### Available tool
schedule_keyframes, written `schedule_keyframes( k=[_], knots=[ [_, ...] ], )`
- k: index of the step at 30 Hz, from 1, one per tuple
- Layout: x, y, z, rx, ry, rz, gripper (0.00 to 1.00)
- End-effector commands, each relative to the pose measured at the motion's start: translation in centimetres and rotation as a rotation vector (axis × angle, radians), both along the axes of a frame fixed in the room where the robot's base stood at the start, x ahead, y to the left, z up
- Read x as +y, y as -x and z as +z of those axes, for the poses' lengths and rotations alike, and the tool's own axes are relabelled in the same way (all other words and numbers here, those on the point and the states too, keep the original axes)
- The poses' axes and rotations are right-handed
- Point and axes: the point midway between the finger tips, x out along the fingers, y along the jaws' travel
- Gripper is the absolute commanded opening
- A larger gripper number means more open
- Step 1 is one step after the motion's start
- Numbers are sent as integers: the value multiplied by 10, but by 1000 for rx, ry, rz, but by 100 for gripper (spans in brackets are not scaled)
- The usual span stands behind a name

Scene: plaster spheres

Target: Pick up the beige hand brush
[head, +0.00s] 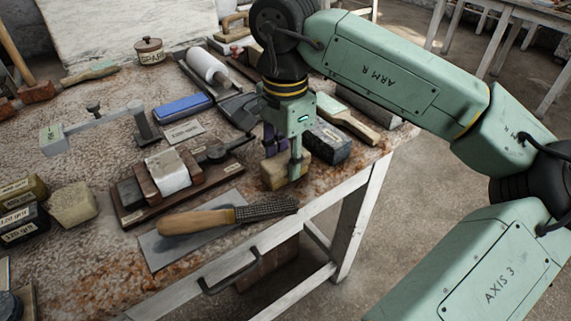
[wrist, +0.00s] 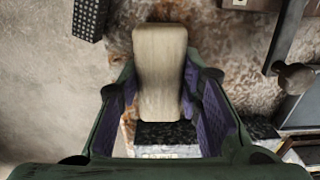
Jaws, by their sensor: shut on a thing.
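The beige hand brush (head: 272,172), a pale wooden block with rounded ends, is at the table's right front edge in the head view. In the wrist view the brush (wrist: 160,62) lies lengthwise between my two fingers. My gripper (head: 287,168) points down and is shut on the brush; its fingers (wrist: 161,118) show on both sides of it. One finger covers part of the brush in the head view. The brush looks at table height; I cannot tell whether it touches the table. Its underside is hidden.
A dark speckled block (head: 330,143) stands close behind the brush. A rasp with a wooden handle (head: 196,220) lies in front on a grey sheet. A wooden rack (head: 131,194) with blocks is to the left. The floor (head: 440,230) lies open beyond the right edge.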

Motion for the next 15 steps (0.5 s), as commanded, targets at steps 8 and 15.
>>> schedule_keyframes(
  k=[8,15],
  knots=[
    [0,0,3,0,0,-1,3],
    [0,-1,26,-2,1,-1,3]
  ],
)
